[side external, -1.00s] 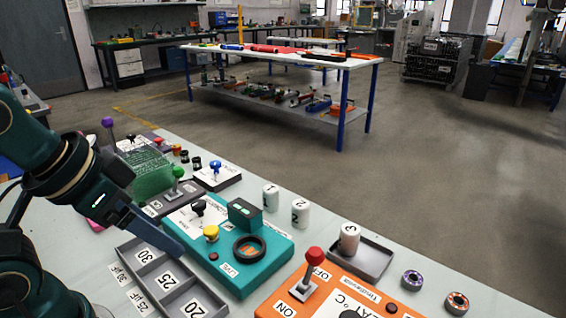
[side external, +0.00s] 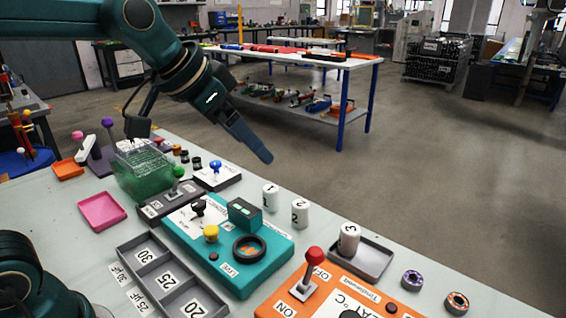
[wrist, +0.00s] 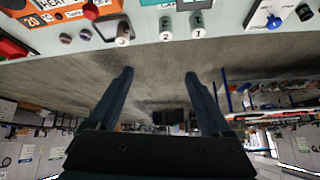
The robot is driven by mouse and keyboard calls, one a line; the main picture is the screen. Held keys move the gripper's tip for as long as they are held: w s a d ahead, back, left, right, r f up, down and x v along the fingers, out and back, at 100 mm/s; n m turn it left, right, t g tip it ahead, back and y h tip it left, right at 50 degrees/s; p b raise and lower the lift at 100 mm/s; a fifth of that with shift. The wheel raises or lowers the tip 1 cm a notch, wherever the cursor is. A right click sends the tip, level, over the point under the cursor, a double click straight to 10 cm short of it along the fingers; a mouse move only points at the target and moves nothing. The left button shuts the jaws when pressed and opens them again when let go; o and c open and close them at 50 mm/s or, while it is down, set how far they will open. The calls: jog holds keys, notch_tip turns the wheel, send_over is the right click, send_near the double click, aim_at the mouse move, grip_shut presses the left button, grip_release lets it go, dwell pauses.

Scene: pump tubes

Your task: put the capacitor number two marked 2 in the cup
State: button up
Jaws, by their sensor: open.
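The white cylindrical capacitor marked 2 (side external: 300,214) stands upright on the table, right of the teal device. It also shows in the wrist view (wrist: 165,29), near the top edge. Capacitor 1 (side external: 270,198) stands to its left, and capacitor 3 (side external: 349,238) stands on a grey tray. A black round ring-shaped holder (side external: 250,247) sits on the teal device; I cannot tell whether it is the cup. My gripper (side external: 266,158) is in the air above and beyond the capacitors, apart from them. Its two fingers (wrist: 158,74) are spread, with nothing between them.
The teal device (side external: 225,268) has black and yellow knobs. An orange device (side external: 325,295) with a red lever is at the front. A grey three-compartment tray (side external: 155,262) lies left. A small grey tray (side external: 376,258) holds capacitor 3. Open floor lies beyond the table edge.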

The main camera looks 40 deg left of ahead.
jog(key=w+f+g, duration=0.1)
jog(key=w+f, duration=0.5)
jog(key=w, duration=0.4)
jog(key=g, duration=0.1)
send_over(299, 205)
jog(key=s, duration=0.1)
notch_tip(299, 205, down, 5)
jog(key=shift+g, duration=0.5)
jog(key=f, duration=0.5)
jog(key=shift+s+a+f, duration=0.2)
jog(key=shift+a, duration=0.05)
jog(key=shift+w+f, duration=0.15)
jog(key=shift+f, duration=0.55)
jog(key=shift+x, duration=1.95)
jog(key=shift+d, duration=0.1)
grip_shut()
